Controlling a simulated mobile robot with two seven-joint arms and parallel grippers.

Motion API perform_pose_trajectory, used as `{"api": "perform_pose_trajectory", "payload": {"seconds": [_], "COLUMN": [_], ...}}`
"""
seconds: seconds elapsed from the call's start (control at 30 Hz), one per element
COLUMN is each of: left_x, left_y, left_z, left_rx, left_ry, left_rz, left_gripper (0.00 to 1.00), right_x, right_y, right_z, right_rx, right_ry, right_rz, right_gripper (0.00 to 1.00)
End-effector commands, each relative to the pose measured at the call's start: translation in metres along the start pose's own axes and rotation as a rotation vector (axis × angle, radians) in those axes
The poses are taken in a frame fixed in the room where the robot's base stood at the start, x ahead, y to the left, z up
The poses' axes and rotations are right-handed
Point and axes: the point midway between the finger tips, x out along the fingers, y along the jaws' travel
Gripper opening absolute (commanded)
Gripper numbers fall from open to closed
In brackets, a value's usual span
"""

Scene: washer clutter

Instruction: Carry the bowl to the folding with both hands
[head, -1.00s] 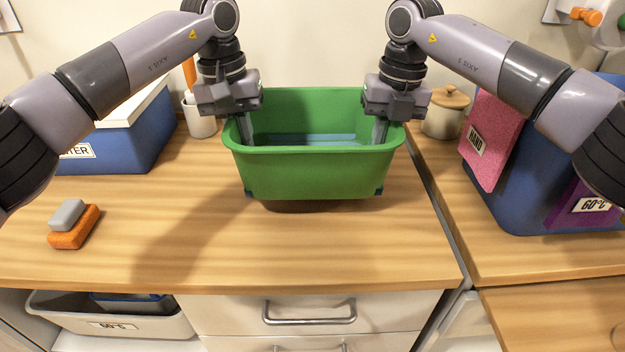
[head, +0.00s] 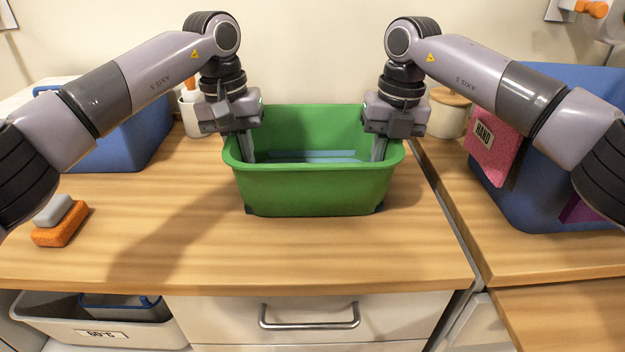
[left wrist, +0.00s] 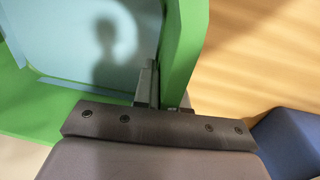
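The bowl is a deep green tub (head: 315,192) with a light blue inside bottom, upright over the wooden worktop (head: 230,255). Whether its base touches the wood is hard to tell. My left gripper (head: 247,148) is on its left rim and my right gripper (head: 379,148) on its right rim, fingers reaching inside. In the left wrist view the green wall (left wrist: 187,40) runs between the fingers of my left gripper (left wrist: 165,95), which look closed on it. The right gripper's outer finger is hidden, but it sits over the rim the same way. No surface is marked as the folding place.
A blue bin (head: 545,185) with a pink HAND card stands right, beyond a seam in the worktop. A lidded jar (head: 447,115) is behind right. A blue box (head: 130,135), a white cup (head: 197,118) and an orange sponge (head: 60,225) are left. The front worktop is clear.

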Motion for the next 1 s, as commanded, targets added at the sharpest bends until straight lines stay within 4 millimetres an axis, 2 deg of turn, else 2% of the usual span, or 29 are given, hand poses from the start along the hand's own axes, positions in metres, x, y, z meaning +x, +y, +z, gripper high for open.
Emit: {"api": "perform_pose_trajectory", "payload": {"seconds": [0.03,0.07,0.33,0.47,0.57,0.8,1.0], "left_x": [-0.001,-0.001,-0.002,-0.009,-0.025,-0.08,-0.109], "left_y": [0.0,0.0,0.0,0.0,0.0,0.001,0.001], "left_z": [0.0,0.0,0.0,-0.001,-0.001,0.0,0.0], "left_rx": [-0.001,-0.001,0.0,0.0,-0.001,-0.002,-0.001], "left_ry": [0.001,0.0,0.0,0.003,0.004,0.005,0.002], "left_rz": [0.0,0.0,0.0,0.0,0.0,0.001,-0.001], "left_gripper": [0.28,0.34,0.34,0.34,0.34,0.34,0.34], "right_x": [-0.001,-0.001,-0.001,-0.001,-0.001,-0.001,-0.001], "right_y": [0.0,0.0,0.0,0.0,0.0,0.0,0.0], "right_z": [0.0,0.0,0.0,0.0,0.0,0.0,0.0], "right_rx": [0.001,0.001,0.0,0.0,0.0,0.0,0.0], "right_ry": [-0.001,0.0,0.0,0.0,0.0,0.0,0.0], "right_rz": [0.0,0.0,0.0,0.0,0.0,0.0,0.0], "right_gripper": [0.28,0.34,0.34,0.34,0.34,0.34,0.34]}}
